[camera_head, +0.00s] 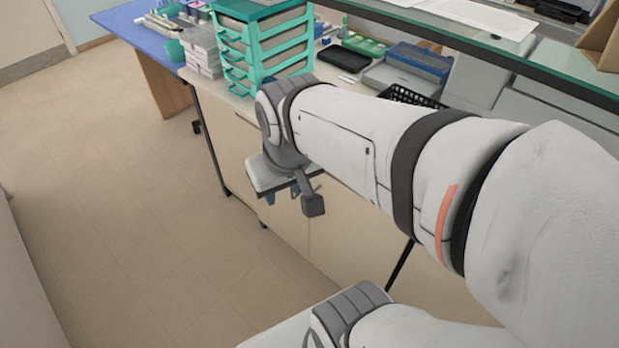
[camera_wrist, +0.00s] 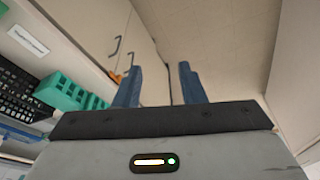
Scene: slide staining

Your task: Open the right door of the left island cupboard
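The island's pale beige cupboard front (camera_head: 236,145) is below the worktop in the head view; my arm hides part of it. In the wrist view, cupboard doors (camera_wrist: 144,35) run across the upper middle, with two thin dark bar handles (camera_wrist: 116,46) (camera_wrist: 130,62) close together. The doors look shut; I cannot tell for certain which one is the right door. My gripper (camera_wrist: 160,70) shows two blue fingers, apart, with nothing between them. The handles are up and left of the fingers, and no contact shows. In the head view my gripper (camera_head: 283,194) is by the cupboard front, its fingers mostly hidden.
A teal drawer rack (camera_head: 265,50), a black tray (camera_head: 344,58) and a black basket (camera_head: 408,97) stand on the worktop. A blue table (camera_head: 130,25) is beyond. The tiled floor (camera_head: 110,170) left of the island is clear. A glass shelf (camera_head: 470,45) overhangs the worktop.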

